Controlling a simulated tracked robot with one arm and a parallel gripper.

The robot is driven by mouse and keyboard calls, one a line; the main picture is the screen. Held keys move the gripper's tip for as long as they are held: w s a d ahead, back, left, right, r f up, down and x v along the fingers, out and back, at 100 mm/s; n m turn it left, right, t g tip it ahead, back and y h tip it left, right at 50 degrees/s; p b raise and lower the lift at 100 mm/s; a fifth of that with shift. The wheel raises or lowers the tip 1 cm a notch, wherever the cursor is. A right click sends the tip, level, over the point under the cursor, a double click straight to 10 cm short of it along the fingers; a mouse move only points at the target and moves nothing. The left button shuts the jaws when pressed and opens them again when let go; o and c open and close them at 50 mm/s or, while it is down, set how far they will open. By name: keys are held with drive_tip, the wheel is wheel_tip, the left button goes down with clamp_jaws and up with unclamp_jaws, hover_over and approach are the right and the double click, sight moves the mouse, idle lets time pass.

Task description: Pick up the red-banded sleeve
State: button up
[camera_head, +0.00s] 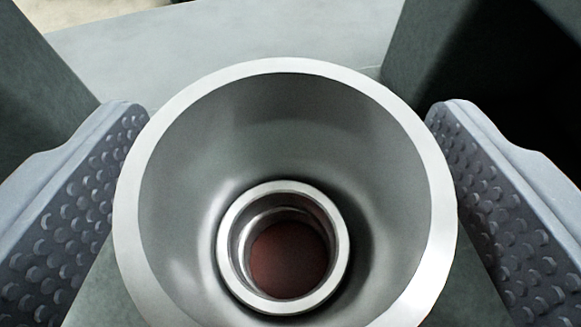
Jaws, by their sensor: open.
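A large metal sleeve (285,68) with a wide, funnel-like mouth fills the middle of the head view. A smaller metal ring (228,247) shows down inside it, with a dark red-brown surface (288,262) at the bottom of its hole. I see no red band; the sleeve's outer side is mostly hidden from this angle. My gripper (287,190) is open, with one studded grey finger on each side of the sleeve. The fingers are close to the rim, and I cannot tell whether either touches it.
A flat grey-green surface (215,45) lies behind the sleeve. Dark upright blocks stand at the left (40,85) and right (480,70), behind the fingers. A pale floor (90,12) shows at the top left.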

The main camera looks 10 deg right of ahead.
drive_tip(key=shift+w+d+f, duration=0.15)
drive_tip(key=shift+w+f, duration=0.05)
drive_tip(key=shift+w, duration=0.4)
drive_tip(key=c, duration=1.1)
drive_tip(key=shift+c, duration=0.2)
drive_tip(key=shift+r, duration=0.1)
